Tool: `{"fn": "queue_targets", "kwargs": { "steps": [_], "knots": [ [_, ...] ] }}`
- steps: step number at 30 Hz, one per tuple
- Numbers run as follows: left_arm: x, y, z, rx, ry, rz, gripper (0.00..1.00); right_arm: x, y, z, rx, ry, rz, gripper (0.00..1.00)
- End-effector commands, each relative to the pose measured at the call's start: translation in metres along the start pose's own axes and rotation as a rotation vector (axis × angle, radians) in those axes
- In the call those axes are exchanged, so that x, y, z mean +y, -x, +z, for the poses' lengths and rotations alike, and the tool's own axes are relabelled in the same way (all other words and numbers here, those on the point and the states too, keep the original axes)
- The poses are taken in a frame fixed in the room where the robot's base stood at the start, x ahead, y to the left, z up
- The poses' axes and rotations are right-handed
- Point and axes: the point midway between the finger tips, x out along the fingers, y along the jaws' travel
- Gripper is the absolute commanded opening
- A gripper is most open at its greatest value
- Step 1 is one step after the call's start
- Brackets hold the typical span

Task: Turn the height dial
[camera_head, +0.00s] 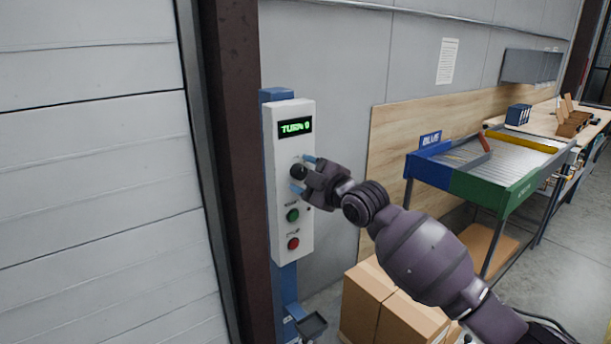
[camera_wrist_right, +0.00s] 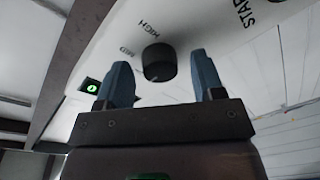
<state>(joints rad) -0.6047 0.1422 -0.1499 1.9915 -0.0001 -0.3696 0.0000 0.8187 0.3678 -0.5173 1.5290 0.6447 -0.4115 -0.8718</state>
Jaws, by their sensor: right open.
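The height dial (camera_head: 298,171) is a black round knob on a white control box (camera_head: 283,220) mounted on a blue post. My right gripper (camera_head: 303,174) is open at the dial. In the right wrist view its blue fingers (camera_wrist_right: 162,80) stand on either side of the dial, with gaps between them and it. The box's display (camera_head: 295,128) glows green and seems to read "TURN 0". My left gripper is not in view.
A dark brown column (camera_head: 240,170) stands close on the left. Cardboard boxes (camera_head: 368,300) stand on the floor at the lower right. A blue and green sorting table (camera_head: 490,190) is further right.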

Motion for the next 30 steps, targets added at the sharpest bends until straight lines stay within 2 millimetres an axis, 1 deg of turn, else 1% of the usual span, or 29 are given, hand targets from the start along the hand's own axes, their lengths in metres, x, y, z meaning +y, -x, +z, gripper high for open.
{"fn": "queue_targets", "kwargs": {
  "steps": [6,7,16,23,30],
  "knots": [
    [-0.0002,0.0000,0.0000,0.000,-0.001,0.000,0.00,-0.0001,-0.0002,0.0001,0.000,0.000,0.000,0.62],
    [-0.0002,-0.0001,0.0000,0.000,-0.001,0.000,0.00,-0.0001,-0.0001,0.0001,0.000,0.000,0.000,0.59],
    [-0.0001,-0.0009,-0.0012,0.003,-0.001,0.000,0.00,-0.0001,0.0001,0.0004,-0.001,0.000,0.000,0.13],
    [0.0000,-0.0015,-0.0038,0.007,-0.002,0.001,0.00,-0.0002,0.0001,0.0003,0.000,-0.016,0.001,0.13],
    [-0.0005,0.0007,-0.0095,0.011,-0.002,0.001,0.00,0.0000,0.0002,0.0000,0.005,-0.119,0.009,0.13]
  ]
}}
